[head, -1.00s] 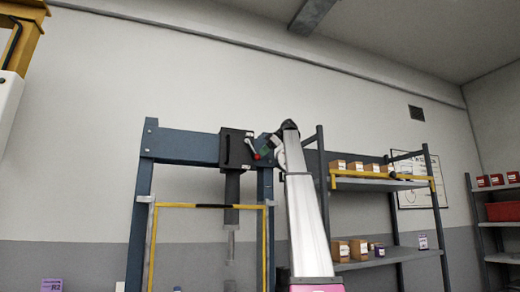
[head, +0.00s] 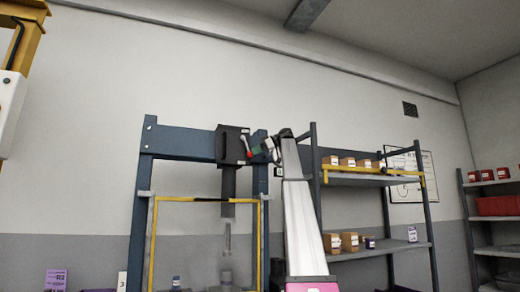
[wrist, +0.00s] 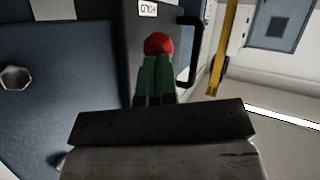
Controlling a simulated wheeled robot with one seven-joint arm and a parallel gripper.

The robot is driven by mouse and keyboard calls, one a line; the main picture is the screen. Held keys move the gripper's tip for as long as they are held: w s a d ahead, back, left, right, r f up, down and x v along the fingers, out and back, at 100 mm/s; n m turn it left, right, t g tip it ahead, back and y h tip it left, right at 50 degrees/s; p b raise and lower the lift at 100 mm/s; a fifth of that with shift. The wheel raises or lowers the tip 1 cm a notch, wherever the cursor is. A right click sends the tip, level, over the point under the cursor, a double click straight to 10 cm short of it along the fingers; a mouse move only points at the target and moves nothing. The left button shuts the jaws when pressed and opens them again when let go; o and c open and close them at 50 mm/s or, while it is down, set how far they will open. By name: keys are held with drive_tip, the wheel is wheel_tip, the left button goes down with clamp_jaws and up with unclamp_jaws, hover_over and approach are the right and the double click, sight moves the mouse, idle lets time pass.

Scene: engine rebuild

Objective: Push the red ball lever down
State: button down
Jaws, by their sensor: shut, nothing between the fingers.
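The red ball (head: 249,154) is at the end of a short lever on the dark box (head: 232,145) of the blue press frame. In the head view the lever slopes steeply downward. The red ball also shows in the wrist view (wrist: 158,44), just beyond my fingertips. My gripper (head: 257,151) is at the right of the ball; its green fingers are together and empty in the wrist view (wrist: 155,60). The fingertips overlap the ball's lower edge there; I cannot tell whether they touch it.
The press's blue upright (head: 261,182) stands close below my gripper. A yellow-edged guard frame (head: 152,235) is in front of the press. A shelf (head: 362,181) with boxes stands to the right. In the wrist view a black handle (wrist: 191,50) is right of the ball.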

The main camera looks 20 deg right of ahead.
sight(250, 153)
drive_tip(key=shift+a+f+m+t+y, duration=0.35)
drive_tip(key=shift+a+f+y, duration=0.3)
drive_tip(key=shift+a+y, duration=0.4)
drive_tip(key=shift+a+f, duration=0.15)
drive_tip(key=shift+a, duration=0.15)
